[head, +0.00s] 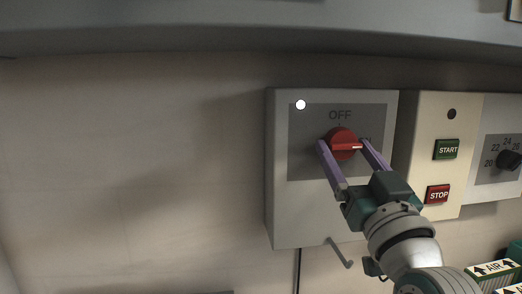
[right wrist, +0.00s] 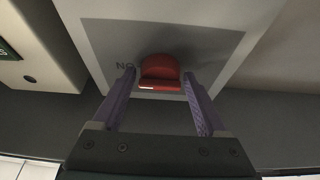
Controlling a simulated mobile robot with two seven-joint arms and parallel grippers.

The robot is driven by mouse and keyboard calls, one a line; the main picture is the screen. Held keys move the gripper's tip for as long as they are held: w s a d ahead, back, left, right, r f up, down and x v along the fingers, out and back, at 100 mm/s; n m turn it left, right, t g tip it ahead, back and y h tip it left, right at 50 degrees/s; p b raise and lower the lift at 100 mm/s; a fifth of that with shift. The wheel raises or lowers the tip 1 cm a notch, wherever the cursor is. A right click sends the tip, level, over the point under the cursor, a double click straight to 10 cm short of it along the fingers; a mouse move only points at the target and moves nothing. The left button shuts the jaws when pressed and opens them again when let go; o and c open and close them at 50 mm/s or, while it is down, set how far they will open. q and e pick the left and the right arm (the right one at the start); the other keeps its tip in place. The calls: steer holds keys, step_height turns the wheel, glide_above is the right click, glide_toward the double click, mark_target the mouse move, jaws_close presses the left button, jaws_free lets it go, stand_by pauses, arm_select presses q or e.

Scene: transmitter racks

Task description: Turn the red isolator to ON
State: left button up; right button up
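The red isolator (head: 341,137) is a round knob with a raised handle on a grey plate, in the middle of the head view. Its white-marked handle lies level and points right, toward the ON label, which my right finger partly covers. OFF is printed above the knob. My right gripper (head: 344,144) is open, with one purple finger on each side of the knob. In the right wrist view, the isolator (right wrist: 160,74) appears upside down between the fingertips (right wrist: 159,76), with a small gap showing on each side. My left gripper is not in view.
The isolator's box (head: 300,215) has a white round spot (head: 300,104) at its plate's upper left and a bent lever (head: 341,254) below. To the right are a green START button (head: 446,149), a red STOP button (head: 437,194) and a black dial (head: 509,160). The wall at left is bare.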

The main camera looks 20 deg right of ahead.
steer(key=shift+o, duration=1.1)
steer(key=b+v, duration=0.2)
steer(key=v, duration=0.8)
steer(key=shift+b, duration=0.3)
